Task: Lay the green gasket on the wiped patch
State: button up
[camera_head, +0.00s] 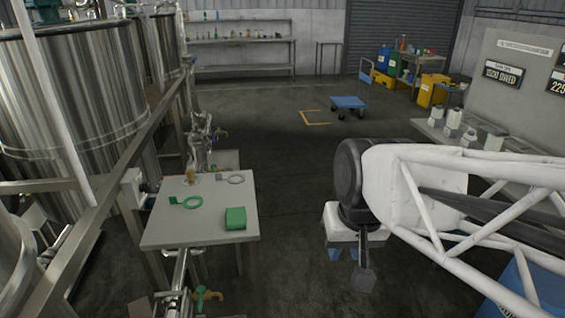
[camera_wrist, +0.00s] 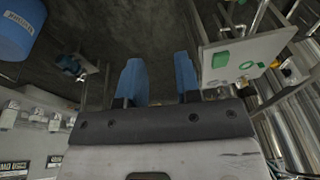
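The green gasket (camera_head: 184,203), a flat ring with a tab, lies on a small grey table (camera_head: 165,228) at the left in the head view. A green folded cloth or block (camera_head: 235,218) lies at the table's front right. I cannot make out a wiped patch. My gripper (camera_head: 350,262) hangs over the floor, well right of the table. In the wrist view its two blue fingers (camera_wrist: 160,82) are apart with nothing between them. That view also shows the table (camera_wrist: 262,48) at upper right, with the green block (camera_wrist: 220,58) and green gasket (camera_wrist: 246,65).
A grey gasket (camera_head: 233,183) and a small amber item (camera_head: 191,175) are at the table's back. Steel tanks (camera_head: 75,90), rails and valves crowd the left. Clear floor (camera_head: 290,215) lies between table and gripper. A blue trolley (camera_head: 348,102) stands farther back.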

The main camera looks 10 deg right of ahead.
jog(key=shift+s+d+f+n+h, duration=0.2)
jog(key=shift+s+d, duration=0.15)
jog(key=shift+s, duration=0.4)
jog(key=shift+s+d+f+n+h, duration=0.2)
jog(key=shift+s+d, duration=0.1)
jog(key=shift+s, duration=0.4)
